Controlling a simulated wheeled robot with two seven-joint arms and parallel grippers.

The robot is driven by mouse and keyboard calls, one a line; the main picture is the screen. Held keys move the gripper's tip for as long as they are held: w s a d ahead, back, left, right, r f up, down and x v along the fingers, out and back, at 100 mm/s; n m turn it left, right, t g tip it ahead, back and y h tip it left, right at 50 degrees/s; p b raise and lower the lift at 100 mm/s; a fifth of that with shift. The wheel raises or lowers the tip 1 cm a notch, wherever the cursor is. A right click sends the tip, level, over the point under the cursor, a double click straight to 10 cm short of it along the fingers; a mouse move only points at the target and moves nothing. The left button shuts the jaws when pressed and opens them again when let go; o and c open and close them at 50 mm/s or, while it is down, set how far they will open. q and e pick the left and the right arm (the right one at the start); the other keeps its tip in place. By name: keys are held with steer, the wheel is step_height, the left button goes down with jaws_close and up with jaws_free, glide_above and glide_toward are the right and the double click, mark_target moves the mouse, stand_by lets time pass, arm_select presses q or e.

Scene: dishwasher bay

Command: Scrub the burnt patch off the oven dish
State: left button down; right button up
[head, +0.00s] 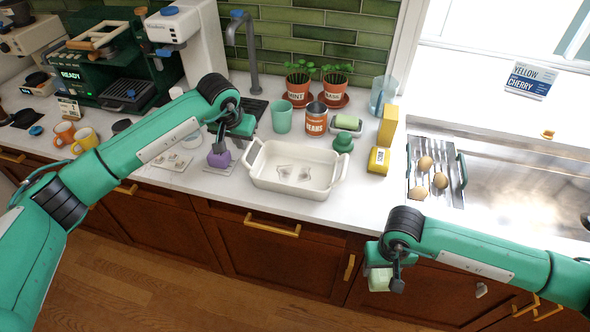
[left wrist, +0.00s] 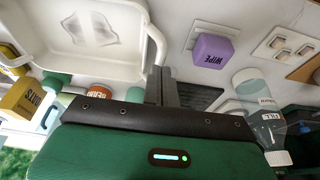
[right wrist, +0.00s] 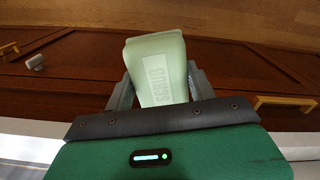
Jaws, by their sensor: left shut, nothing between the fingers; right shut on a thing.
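The white oven dish (head: 330,190) sits on the counter, with a faint grey-brown patch (head: 292,173) on its floor. The dish also shows in the left wrist view (left wrist: 62,48). My right gripper (head: 384,276) is shut on a pale green block marked SCRUB (right wrist: 157,70), in front of the counter and apart from the dish. My left gripper (head: 222,140) is shut and empty, just left of the dish's left handle. A purple block marked WIPE (head: 219,159) stands on a small pad near it and shows in the left wrist view (left wrist: 212,51).
Behind the dish stand a teal cup (head: 282,118), a beans can (head: 316,120), potted herbs and a green sponge on a holder (head: 347,124). Yellow boxes (head: 379,160) stand to its right.

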arm_select(q)
steer(key=shift+r, duration=1.85)
arm_select(e)
steer(key=shift+r, duration=0.25)
